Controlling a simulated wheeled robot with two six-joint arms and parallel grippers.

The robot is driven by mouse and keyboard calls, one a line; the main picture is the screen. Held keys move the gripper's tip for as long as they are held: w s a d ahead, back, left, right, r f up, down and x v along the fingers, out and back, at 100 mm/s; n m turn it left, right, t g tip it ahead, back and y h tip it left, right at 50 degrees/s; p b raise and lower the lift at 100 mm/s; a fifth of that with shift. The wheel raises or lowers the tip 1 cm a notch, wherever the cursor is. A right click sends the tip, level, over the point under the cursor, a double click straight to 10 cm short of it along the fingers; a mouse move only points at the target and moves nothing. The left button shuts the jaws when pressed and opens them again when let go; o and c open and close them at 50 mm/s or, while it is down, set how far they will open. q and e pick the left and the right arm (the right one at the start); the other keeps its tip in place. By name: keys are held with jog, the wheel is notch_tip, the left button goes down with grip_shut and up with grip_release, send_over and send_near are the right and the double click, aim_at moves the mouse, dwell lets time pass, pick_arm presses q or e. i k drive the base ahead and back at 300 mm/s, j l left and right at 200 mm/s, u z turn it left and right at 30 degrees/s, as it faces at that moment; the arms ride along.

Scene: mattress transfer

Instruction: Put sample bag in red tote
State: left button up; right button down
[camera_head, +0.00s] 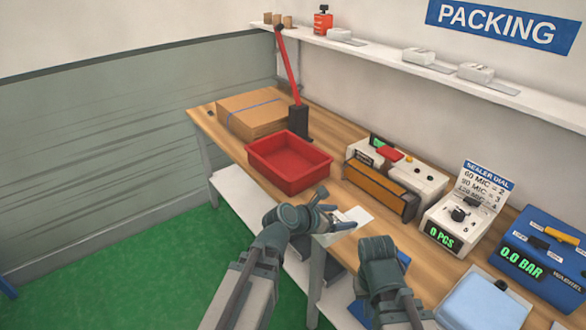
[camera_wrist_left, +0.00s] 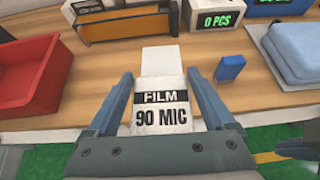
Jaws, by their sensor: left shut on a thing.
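The sample bag is a white packet marked "FILM 90 MIC" (camera_wrist_left: 160,118). It lies between the fingers of my left gripper (camera_wrist_left: 161,85), which is shut on it. In the head view my left gripper (camera_head: 326,212) is at the table's front edge, with white material (camera_head: 353,215) at its tips. The red tote (camera_head: 290,162) stands on the table beyond and left of it, open at the top, and its visible floor is bare. It also shows in the left wrist view (camera_wrist_left: 28,75). My right gripper (camera_head: 378,250) is lower right, its fingers not clear.
Behind the tote are a cardboard stack (camera_head: 250,113) and a black stand with a red lever (camera_head: 290,70). Right of the tote are a sealer (camera_head: 380,185), a counter (camera_head: 460,222) and a blue gauge box (camera_head: 540,258). A small blue block (camera_wrist_left: 230,68) lies nearby.

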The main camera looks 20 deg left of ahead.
aim_at(294, 170)
jog(key=j+z, duration=0.2)
jog(key=z, duration=0.25)
jog(key=i+j+z, duration=0.1)
jog(key=z, duration=0.35)
jog(key=j+z, duration=0.2)
jog(key=j, duration=0.3)
jog(key=j+z, duration=0.2)
jog(key=j, duration=0.35)
jog(key=k+j+z, duration=0.2)
jog(key=j, duration=0.3)
jog(key=j+z, duration=0.2)
jog(key=j, duration=0.35)
jog(key=k+j, duration=0.1)
jog(key=j, duration=0.35)
jog(key=k+j, duration=0.1)
jog(key=j, duration=0.4)
jog(key=k+j, duration=0.1)
jog(key=j, duration=0.35)
jog(key=k+j, duration=0.1)
jog(key=j, duration=0.4)
jog(key=k+j+z, duration=0.1)
jog(key=j, duration=0.35)
jog(key=k+j, duration=0.1)
jog(key=j, duration=0.4)
